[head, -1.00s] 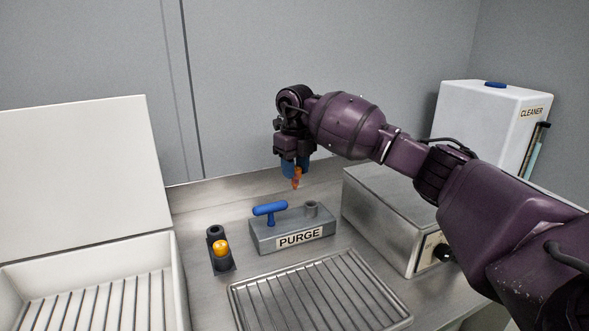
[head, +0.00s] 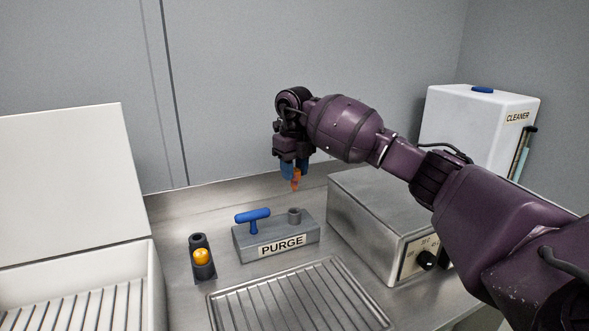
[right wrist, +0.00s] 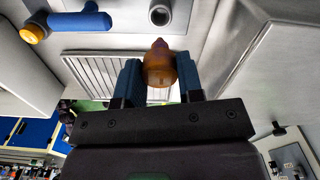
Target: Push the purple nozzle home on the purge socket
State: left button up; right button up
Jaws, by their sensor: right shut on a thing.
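My right gripper (head: 293,171) is shut on an orange-brown nozzle (head: 296,182), which hangs tip down between the blue fingers. The purge socket (head: 294,215) is a short grey upright tube on top of the grey PURGE block (head: 243,243). In the head view the nozzle is above the socket with a clear gap. In the right wrist view the socket's open mouth (right wrist: 160,15) lies beyond the nozzle tip, apart from it. My left gripper is not in view.
A blue T-handle (head: 252,215) stands on the block left of the socket. A dark holder with a yellow-orange knob (head: 202,257) is further left. A slatted drip tray (head: 219,302) lies in front; a steel box (head: 370,200) with a dial stands right.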

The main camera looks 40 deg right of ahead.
aim_at(295, 186)
jog(key=shift+f+b, duration=0.3)
jog(key=shift+f, duration=2.15)
jog(key=shift+f, duration=0.75)
jog(key=shift+f+b, duration=0.4)
jog(key=shift+f, duration=0.85)
jog(key=o, duration=1)
